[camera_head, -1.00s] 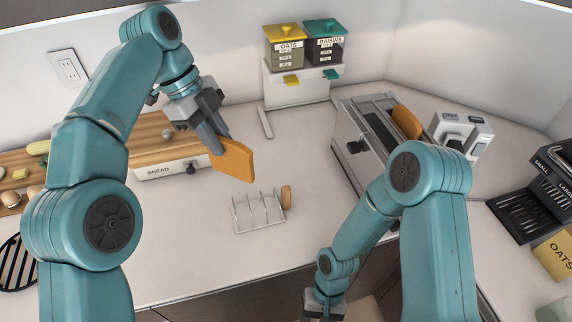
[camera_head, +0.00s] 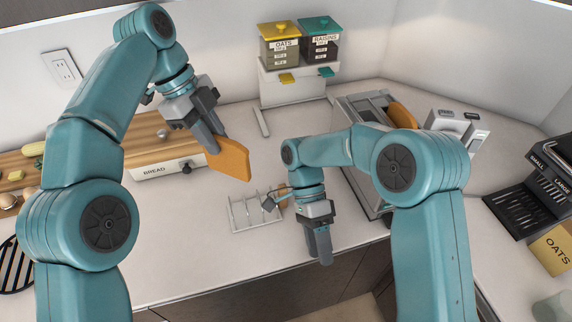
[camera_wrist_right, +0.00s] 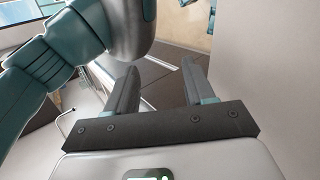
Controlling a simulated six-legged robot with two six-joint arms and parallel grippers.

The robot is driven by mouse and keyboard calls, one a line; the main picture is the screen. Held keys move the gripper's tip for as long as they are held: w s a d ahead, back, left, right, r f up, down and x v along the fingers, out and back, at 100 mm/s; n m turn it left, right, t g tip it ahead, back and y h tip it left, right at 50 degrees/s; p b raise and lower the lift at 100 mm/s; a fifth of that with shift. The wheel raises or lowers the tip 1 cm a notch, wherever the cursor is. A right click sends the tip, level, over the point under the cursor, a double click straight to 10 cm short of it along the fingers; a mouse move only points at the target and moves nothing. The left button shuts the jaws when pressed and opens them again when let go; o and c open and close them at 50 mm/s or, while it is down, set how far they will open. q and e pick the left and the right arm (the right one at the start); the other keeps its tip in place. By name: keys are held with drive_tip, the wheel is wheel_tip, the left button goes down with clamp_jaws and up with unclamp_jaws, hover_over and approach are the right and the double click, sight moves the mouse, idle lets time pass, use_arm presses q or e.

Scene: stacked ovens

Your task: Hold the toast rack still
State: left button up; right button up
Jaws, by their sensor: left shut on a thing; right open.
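The toast rack (camera_head: 247,213) is a wire rack with several upright loops, standing on the white counter in the head view. My left gripper (camera_head: 212,146) is shut on a slice of toast (camera_head: 231,160), held above and to the left of the rack. My right gripper (camera_head: 319,250) points down near the counter's front edge, to the right of the rack and apart from it. In the right wrist view its two fingers (camera_wrist_right: 160,90) are open with nothing between them.
A bread box (camera_head: 165,171) stands at the left, beneath a wooden board. The toaster (camera_head: 358,110) with a slice in it is behind my right arm. Oats and raisins dispensers (camera_head: 292,83) stand at the back. Counter space (camera_head: 190,245) left of the rack is clear.

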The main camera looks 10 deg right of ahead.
use_arm(q)
drive_tip(key=shift+s, duration=0.1)
use_arm(e)
drive_tip(key=w+a+r+t, duration=0.1)
drive_tip(key=w+r+t, duration=0.2)
drive_tip(key=w, duration=0.2)
drive_tip(key=w+a+r+t, duration=0.1)
drive_tip(key=w+r+t, duration=0.1)
drive_tip(key=w, duration=0.4)
drive_tip(key=w+a+r+m+t, duration=0.1)
drive_tip(key=w+r+t, duration=0.2)
drive_tip(key=w+t, duration=0.2)
drive_tip(key=shift+w+a+r+y, duration=0.15)
drive_tip(key=shift+a+r+y, duration=0.15)
drive_tip(key=shift+a, duration=0.05)
drive_tip(key=shift+f, duration=0.25)
wheel_tip(320, 180, down, 12)
drive_tip(key=shift+r, duration=0.2)
